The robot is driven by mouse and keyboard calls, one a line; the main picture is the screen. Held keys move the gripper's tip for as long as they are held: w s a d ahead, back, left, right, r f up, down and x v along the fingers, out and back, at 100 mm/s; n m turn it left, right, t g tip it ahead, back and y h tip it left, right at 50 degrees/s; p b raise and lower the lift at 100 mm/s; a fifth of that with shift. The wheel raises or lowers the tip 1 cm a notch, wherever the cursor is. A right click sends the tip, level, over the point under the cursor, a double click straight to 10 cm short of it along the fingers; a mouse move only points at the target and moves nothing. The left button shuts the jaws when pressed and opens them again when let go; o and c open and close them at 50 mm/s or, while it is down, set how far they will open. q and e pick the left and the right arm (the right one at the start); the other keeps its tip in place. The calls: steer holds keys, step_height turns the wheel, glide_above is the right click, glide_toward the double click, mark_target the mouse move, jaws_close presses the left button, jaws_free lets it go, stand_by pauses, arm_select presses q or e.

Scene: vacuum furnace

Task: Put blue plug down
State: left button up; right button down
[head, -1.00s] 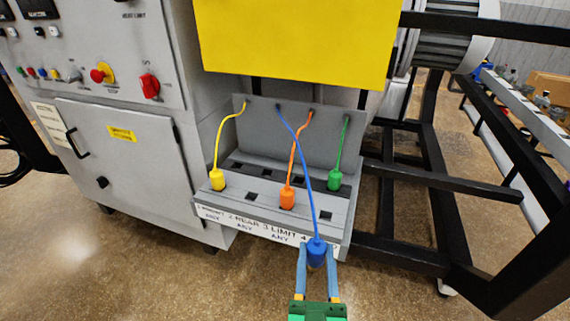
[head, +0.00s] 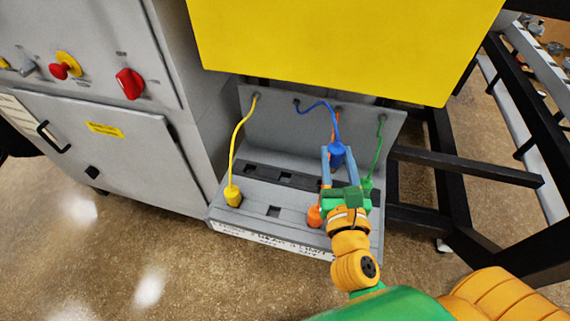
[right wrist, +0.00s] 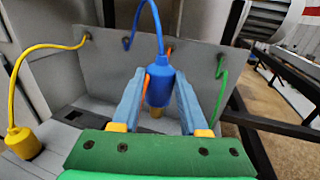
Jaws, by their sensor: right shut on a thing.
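The blue plug (head: 336,150) hangs on its blue cable between the fingers of my right gripper (head: 340,158), which is shut on it. In the right wrist view the blue plug (right wrist: 159,86) is upright between the blue fingers, with its tan tip pointing down. It is held above the grey socket stand (head: 232,222), toward the right part, in front of the upright back panel. Whether it is over a socket cannot be told, as the gripper hides the stand below. My left gripper is not in view.
The yellow plug (head: 232,196) sits at the stand's front left. The orange plug (head: 314,216) and green plug (head: 367,184) are partly hidden by my right gripper. An empty square hole (head: 274,211) shows in the front row. A yellow panel (head: 340,50) overhangs the stand.

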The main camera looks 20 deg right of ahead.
steer(key=w+a+f+b, duration=0.2)
steer(key=f, duration=0.1)
steer(key=w+a+f+b, duration=0.1)
steer(key=w+a+f, duration=0.2)
steer(key=f, duration=0.1)
steer(key=w+a+f+b, duration=0.2)
steer(key=w+a+f, duration=0.1)
steer(key=f, duration=0.1)
steer(key=shift+w+f+b, duration=0.2)
steer(key=shift+b, duration=0.15)
steer(key=shift+s+f, duration=0.15)
steer(key=shift+s, duration=0.1)
steer(key=shift+w, duration=0.15)
steer(key=shift+c, duration=2.2)
jaws_free()
steer(key=shift+w+d+f, duration=0.1)
steer(key=shift+w, duration=0.1)
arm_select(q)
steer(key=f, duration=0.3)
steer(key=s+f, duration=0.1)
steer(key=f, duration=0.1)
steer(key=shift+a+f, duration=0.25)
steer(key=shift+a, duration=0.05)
arm_select(e)
steer(key=shift+s, duration=0.1)
